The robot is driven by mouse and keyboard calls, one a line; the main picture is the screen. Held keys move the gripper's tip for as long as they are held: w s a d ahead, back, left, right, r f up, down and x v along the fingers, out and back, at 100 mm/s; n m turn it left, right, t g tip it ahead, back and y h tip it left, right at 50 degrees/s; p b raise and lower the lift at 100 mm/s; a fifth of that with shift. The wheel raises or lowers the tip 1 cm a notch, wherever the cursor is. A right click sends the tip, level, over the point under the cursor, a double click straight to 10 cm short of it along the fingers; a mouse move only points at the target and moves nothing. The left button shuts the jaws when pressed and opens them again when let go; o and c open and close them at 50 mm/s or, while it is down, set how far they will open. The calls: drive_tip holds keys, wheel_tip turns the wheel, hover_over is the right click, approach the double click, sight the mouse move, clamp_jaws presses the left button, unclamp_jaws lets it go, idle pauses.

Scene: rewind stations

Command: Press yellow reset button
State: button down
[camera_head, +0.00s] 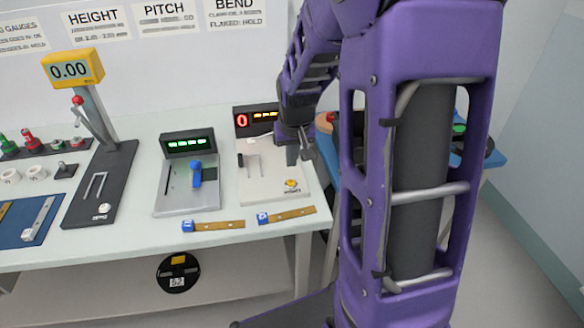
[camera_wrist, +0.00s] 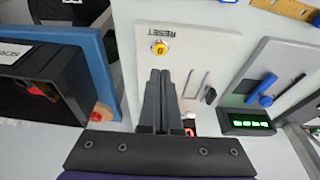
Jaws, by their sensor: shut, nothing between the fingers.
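The yellow reset button (camera_head: 291,183) sits at the front right of a white station plate (camera_head: 262,187) on the bench. In the wrist view the button (camera_wrist: 159,48) shows beside the printed word RESET, on the white plate (camera_wrist: 190,32). My gripper (camera_head: 298,157) hangs over the right part of this plate, behind the button. In the wrist view my gripper's fingers (camera_wrist: 160,73) are together and empty, with their tips just short of the button in the picture. I cannot tell the height of the tips above the plate.
The station's black display (camera_head: 256,120) with red and yellow lights stands behind the plate. To the left is a grey station with a blue lever (camera_head: 196,174) and a green display (camera_head: 188,142). Brass strips (camera_head: 287,214) lie along the front edge. A blue-edged dark box (camera_wrist: 50,75) is close by.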

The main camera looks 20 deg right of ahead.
drive_tip(key=v, duration=0.6)
drive_tip(key=shift+w+p, duration=0.15)
drive_tip(key=shift+p, duration=0.15)
idle(0.3)
